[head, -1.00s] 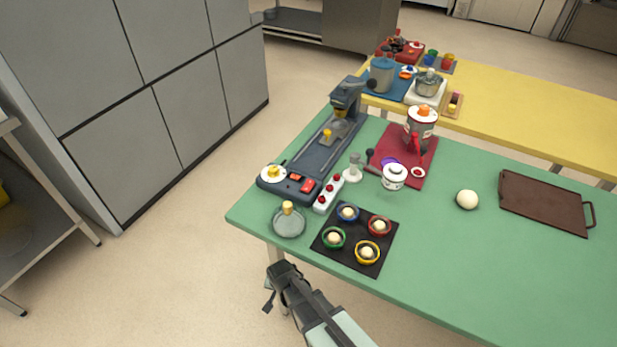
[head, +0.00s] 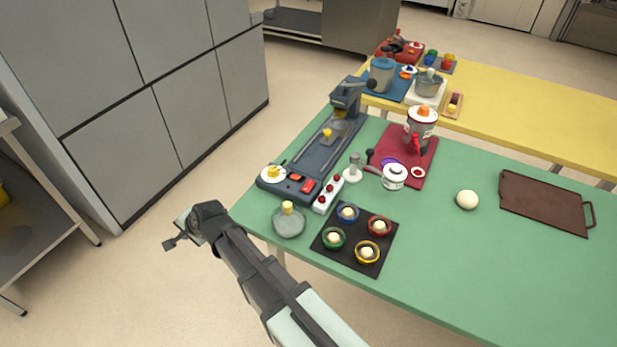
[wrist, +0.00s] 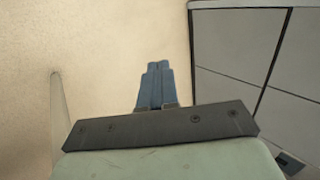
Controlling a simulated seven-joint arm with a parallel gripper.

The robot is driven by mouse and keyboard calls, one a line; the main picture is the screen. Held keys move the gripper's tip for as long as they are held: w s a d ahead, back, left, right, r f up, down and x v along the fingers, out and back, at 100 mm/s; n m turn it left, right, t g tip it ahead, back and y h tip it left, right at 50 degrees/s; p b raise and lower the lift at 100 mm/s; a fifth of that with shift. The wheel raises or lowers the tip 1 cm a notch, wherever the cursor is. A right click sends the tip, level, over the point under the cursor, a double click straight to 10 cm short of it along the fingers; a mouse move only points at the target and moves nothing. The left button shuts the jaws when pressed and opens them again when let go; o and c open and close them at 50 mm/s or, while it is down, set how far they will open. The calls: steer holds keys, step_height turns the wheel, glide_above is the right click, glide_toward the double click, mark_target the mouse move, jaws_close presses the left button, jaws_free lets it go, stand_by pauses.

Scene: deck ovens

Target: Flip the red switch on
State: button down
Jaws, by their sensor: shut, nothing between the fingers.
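A dark blue-grey machine (head: 321,148) stands along the left edge of the green table. On its front end are a red switch (head: 308,186), a smaller orange-red switch (head: 296,177) and a white dial with a yellow knob (head: 273,173). Whether the red switch is on or off is too small to tell. My gripper (head: 170,243) is off the table's left side, over the floor, apart from the machine. In the wrist view my gripper's blue fingers (wrist: 157,75) are shut together with nothing between them, and only floor and cabinet show beyond.
A white strip with red buttons (head: 328,194) lies beside the machine. A glass jar with a yellow knob (head: 289,221) stands at the table's near left corner, beside a black tray (head: 332,262) with several small bowls. Grey cabinets (head: 150,90) stand to the left, with clear floor between.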

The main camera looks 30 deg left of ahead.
mark_target(310, 182)
steer(key=w+r+n+h, duration=0.1)
steer(key=w+r+n, duration=0.15)
steer(key=r, duration=0.65)
steer(key=w+r+n, duration=0.2)
steer(key=r+n, duration=0.1)
steer(key=r, duration=0.5)
steer(key=w+d+r+m+t+h, duration=0.2)
steer(key=w+d, duration=0.5)
steer(key=d, duration=0.6)
steer(key=w+d+r+m+t+h, duration=0.2)
steer(key=w+d+r+h, duration=0.3)
steer(key=d, duration=0.8)
steer(key=w+r+m, duration=0.1)
steer(key=w+r, duration=0.1)
steer(key=w, duration=0.1)
steer(key=shift+w+m+t, duration=0.25)
steer(key=shift+m+t, duration=0.05)
steer(key=shift+m, duration=0.05)
steer(key=shift+f, duration=0.1)
steer(key=x, duration=1.4)
steer(key=shift+a, duration=0.1)
steer(key=shift+s, duration=0.1)
